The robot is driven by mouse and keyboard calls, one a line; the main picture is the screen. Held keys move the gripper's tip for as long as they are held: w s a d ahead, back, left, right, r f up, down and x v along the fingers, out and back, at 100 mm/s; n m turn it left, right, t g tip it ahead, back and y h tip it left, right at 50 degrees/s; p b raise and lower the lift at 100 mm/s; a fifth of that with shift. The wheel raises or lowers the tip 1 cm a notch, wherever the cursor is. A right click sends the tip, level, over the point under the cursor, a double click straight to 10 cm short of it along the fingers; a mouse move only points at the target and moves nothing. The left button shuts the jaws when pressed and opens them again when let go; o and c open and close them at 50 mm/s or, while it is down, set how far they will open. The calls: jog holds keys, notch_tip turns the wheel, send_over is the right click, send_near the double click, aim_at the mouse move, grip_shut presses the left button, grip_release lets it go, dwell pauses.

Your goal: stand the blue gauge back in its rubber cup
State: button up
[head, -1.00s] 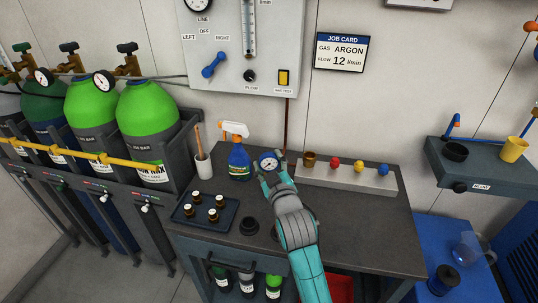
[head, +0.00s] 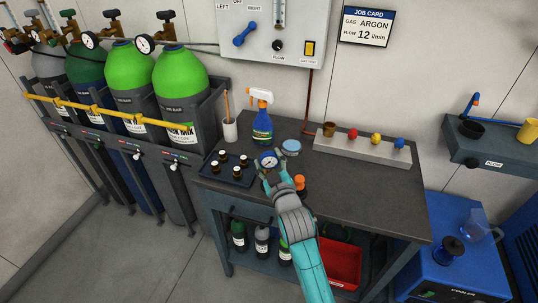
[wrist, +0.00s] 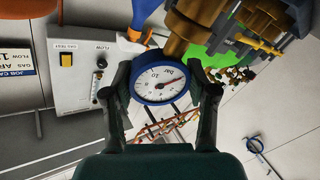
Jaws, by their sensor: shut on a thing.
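My gripper (head: 271,176) is shut on the blue gauge (head: 268,161), a round white dial with a blue rim. In the wrist view, the gauge (wrist: 160,84) sits between the two dark fingers, its face toward the camera. The gauge is over the bench, just right of the tray of small bottles. The rubber cup is not clearly visible; my gripper and arm cover that part of the bench. An orange-topped thing (head: 299,182) stands right beside my gripper. I cannot tell how far the gauge is above the bench top.
The bottle tray (head: 208,175) is close on the left. A spray bottle (head: 262,124), a white pot (head: 230,131) and a flat blue-topped disc (head: 291,147) stand behind. A pale block (head: 345,148) with coloured knobs is at the back right. The bench's right front (head: 375,205) is clear.

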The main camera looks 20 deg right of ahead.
jog(key=shift+f, duration=0.75)
jog(key=shift+f, duration=0.55)
dwell(0.9)
jog(key=o, duration=1.3)
jog(key=shift+f, duration=0.1)
jog(key=shift+s+a, duration=0.15)
jog(key=shift+s, duration=5.35)
